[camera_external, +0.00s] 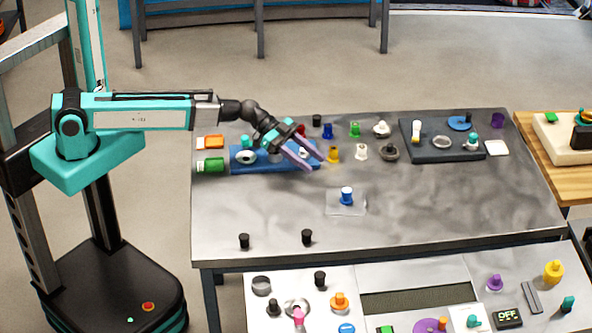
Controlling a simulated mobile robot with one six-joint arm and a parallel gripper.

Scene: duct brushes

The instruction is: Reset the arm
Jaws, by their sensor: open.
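My arm reaches right from its teal column over the metal table (290,215). My gripper (316,161) is open, with its long fingers pointing down and right above the right end of a blue tray (240,166). I see nothing held between the fingers. The fingers hide part of the blue tray and what sits on it. A yellow piece (333,154) stands just right of the fingertips; I cannot tell how close they are in height.
Several small coloured pieces stand along the back. A dark tray (412,148) is at the back right. A blue piece (347,196) stands on a clear plate mid-table. Two black pegs (307,237) are near the front edge. The table's right front is clear.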

